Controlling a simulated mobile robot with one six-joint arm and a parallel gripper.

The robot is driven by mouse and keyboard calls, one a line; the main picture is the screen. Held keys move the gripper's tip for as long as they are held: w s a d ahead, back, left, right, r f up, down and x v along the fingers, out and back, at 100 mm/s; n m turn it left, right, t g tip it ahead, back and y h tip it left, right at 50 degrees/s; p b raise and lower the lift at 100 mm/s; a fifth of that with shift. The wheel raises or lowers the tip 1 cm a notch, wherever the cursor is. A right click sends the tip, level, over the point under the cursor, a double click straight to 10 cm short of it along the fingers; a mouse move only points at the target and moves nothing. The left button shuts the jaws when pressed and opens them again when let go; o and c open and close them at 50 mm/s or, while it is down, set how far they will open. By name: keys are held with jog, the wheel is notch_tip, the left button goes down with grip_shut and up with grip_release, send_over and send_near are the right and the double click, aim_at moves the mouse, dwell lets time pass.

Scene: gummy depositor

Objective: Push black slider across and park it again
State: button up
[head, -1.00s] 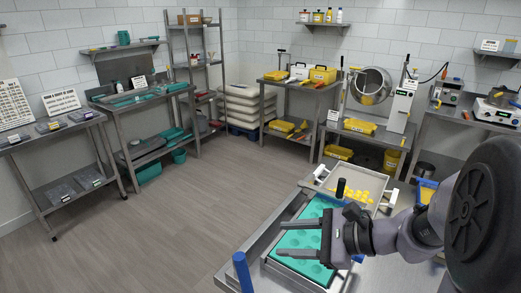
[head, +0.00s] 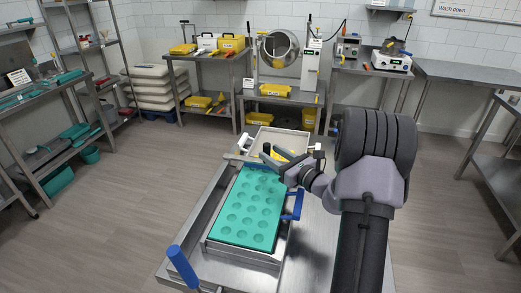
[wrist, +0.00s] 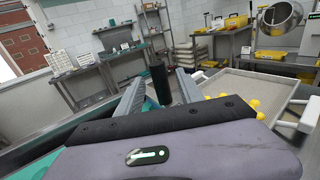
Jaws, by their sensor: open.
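The black slider's upright handle (wrist: 157,80) stands just beyond and between my fingertips in the wrist view. In the head view only a small dark part of it (head: 267,148) shows by my fingers. My gripper (head: 264,153) is open and reaches left over the far end of the teal mould. In the wrist view my gripper (wrist: 160,88) has its two grey fingers apart, with the handle in line with the gap. I cannot tell whether they touch it. The slider's lower part is hidden. The teal mould (head: 247,209) with round cavities lies in a metal frame.
A metal tray (wrist: 228,83) with yellow gummies lies just beyond the mould. A blue handle (head: 183,268) sticks up at the near left and another blue handle (head: 294,205) is right of the mould. A pale bar (head: 240,157) crosses the mould's far end. Floor at left is clear.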

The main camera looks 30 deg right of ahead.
jog(key=w, duration=0.4)
jog(key=w+a, duration=0.1)
jog(key=w, duration=0.1)
jog(key=shift+b, duration=0.4)
jog(key=shift+d, duration=0.1)
jog(key=shift+c, duration=0.4)
jog(key=shift+s, duration=0.1)
grip_shut()
